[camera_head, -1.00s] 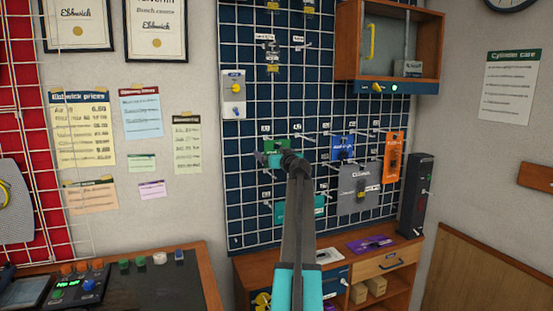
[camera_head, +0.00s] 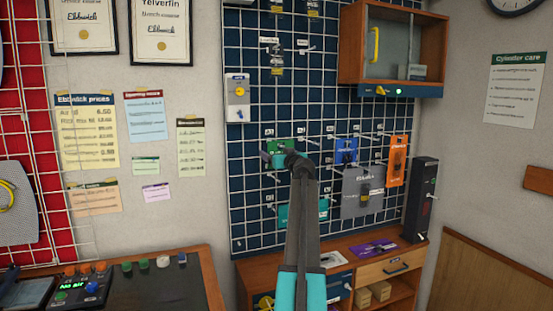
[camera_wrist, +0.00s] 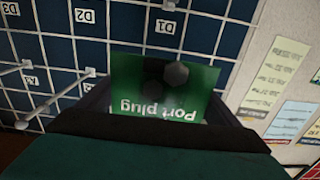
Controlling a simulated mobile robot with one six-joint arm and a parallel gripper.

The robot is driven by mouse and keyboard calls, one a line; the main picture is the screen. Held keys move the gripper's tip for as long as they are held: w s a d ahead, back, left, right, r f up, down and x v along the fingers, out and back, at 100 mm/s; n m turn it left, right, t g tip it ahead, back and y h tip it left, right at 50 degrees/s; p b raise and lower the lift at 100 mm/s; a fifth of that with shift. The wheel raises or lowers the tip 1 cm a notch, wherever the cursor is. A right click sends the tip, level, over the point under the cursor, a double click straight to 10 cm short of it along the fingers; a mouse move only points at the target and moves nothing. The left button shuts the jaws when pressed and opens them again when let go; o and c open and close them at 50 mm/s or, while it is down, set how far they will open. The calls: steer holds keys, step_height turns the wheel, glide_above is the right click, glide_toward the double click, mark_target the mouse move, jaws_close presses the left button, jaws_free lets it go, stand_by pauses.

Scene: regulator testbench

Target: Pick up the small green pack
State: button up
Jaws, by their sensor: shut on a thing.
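The small green pack (camera_head: 282,146) is at the blue grid panel in the head view, partly covered by my gripper (camera_head: 277,160). In the wrist view the green pack (camera_wrist: 163,86) reads "Port plug", upside down, with dark round parts in its middle. My gripper (camera_wrist: 165,112) is shut on the pack, at its lettered edge in the wrist view. The fingertips are mostly hidden. I cannot tell whether the pack is still on its peg.
A blue pack (camera_head: 346,150), a grey pack (camera_head: 362,192), an orange pack (camera_head: 396,160) and a teal pack (camera_head: 297,213) hang nearby on the grid panel (camera_head: 250,190). Wire pegs (camera_wrist: 88,80) stick out beside the green pack. A wooden cabinet (camera_head: 392,45) is above right, a shelf unit (camera_head: 385,268) below.

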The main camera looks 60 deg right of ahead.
steer(key=b+v, duration=0.3)
steer(key=v, duration=1.5)
steer(key=shift+r+b, duration=0.25)
steer(key=shift+b, duration=0.05)
